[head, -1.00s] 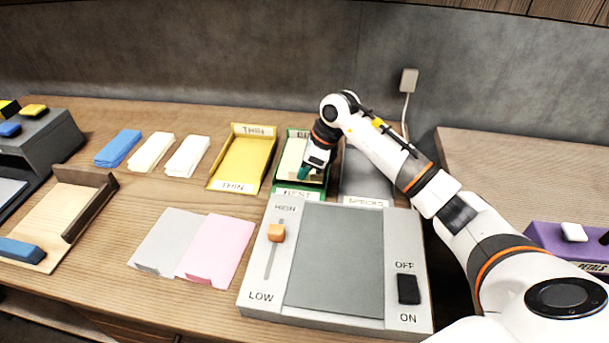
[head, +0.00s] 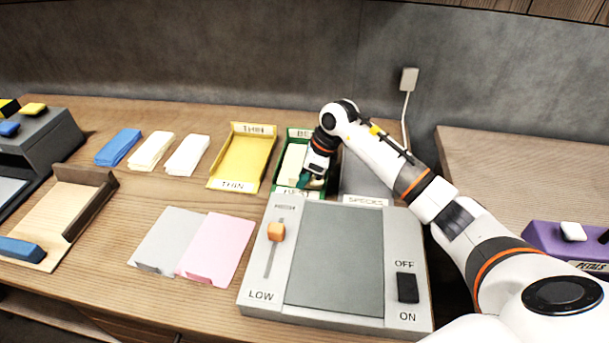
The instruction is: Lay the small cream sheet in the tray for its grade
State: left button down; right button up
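A small cream sheet (head: 292,163) shows at the left inside the green tray marked BEST (head: 279,172). Its right side is hidden behind my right gripper. My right gripper (head: 309,181) reaches down into the front of this tray, at the right edge of the cream sheet. Its fingertips are small and partly merge with the green tray, so I cannot tell whether they are open or touching the sheet. The yellow tray marked THIN (head: 243,160) is empty, to the left. The grey tray marked SPECKS (head: 365,180) is to the right, partly behind my arm. My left gripper is out of view.
A grey light panel (head: 335,260) with a slider and a switch stands in front of the trays. A grey sheet (head: 166,240) and a pink sheet (head: 216,248) lie left of it. Blue, cream and white stacks (head: 186,156) lie further back left.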

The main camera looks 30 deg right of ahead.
jog(key=v, duration=1.2)
jog(key=shift+b, duration=0.35)
jog(key=shift+w, duration=0.1)
